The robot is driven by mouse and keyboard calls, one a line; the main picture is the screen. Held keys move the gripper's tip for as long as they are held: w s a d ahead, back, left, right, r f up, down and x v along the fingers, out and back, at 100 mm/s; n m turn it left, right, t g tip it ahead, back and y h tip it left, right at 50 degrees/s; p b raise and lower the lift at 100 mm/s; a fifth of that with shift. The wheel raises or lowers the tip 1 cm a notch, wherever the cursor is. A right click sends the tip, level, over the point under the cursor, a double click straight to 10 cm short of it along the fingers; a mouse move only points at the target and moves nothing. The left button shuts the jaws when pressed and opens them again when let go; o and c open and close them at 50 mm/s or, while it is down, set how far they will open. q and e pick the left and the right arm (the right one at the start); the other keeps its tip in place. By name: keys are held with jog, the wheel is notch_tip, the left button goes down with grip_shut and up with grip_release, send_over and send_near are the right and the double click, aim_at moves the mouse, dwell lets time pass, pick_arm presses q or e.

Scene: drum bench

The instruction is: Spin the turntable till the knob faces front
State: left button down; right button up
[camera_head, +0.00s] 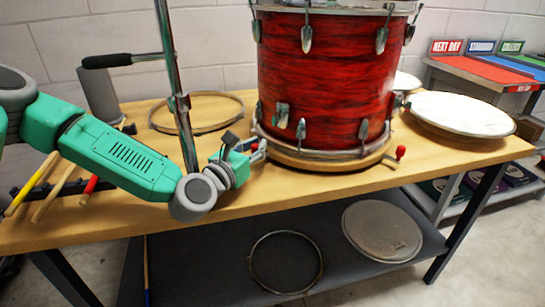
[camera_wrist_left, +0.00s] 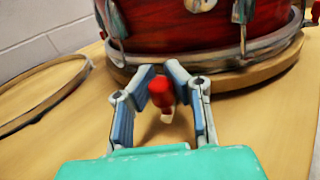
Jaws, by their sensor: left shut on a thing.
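The wooden turntable (camera_head: 325,163) lies on the bench under a red drum (camera_head: 325,70); its rim also shows in the wrist view (camera_wrist_left: 245,77). One red knob (camera_head: 400,151) stands out at the turntable's right side. Another red knob (camera_wrist_left: 161,92) is between my left gripper's fingers (camera_wrist_left: 160,72), at the turntable's near rim in the wrist view. In the head view my left gripper (camera_head: 258,150) is at the turntable's left side, shut on that knob, which is mostly hidden there. My right gripper is in neither view.
A metal stand (camera_head: 180,105) rises behind my left arm. A hoop (camera_head: 195,112) lies on the bench at the back left, and drumsticks (camera_head: 35,187) lie at the left. A white drumhead (camera_head: 462,112) lies at the right. The bench front (camera_head: 310,192) is clear.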

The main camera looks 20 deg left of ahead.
pick_arm(q)
jog(key=shift+a+f, duration=0.2)
jog(key=shift+a, duration=0.1)
jog(key=shift+d, duration=0.1)
jog(key=c, duration=1.9)
grip_release()
jog(key=shift+s+d, duration=0.15)
jog(key=o, duration=0.5)
jog(key=shift+s+d+r, duration=0.1)
jog(key=shift+s+r, duration=0.05)
jog(key=shift+r, duration=0.05)
jog(key=shift+a, duration=0.2)
jog(key=shift+s+a+f, duration=0.1)
jog(key=shift+s+a, duration=0.15)
jog(key=shift+s, duration=0.05)
jog(key=s, duration=0.3)
jog(key=s+a, duration=0.1)
jog(key=s, duration=0.3)
jog(key=s+a, duration=0.1)
jog(key=s, duration=0.3)
jog(key=shift+d, duration=0.1)
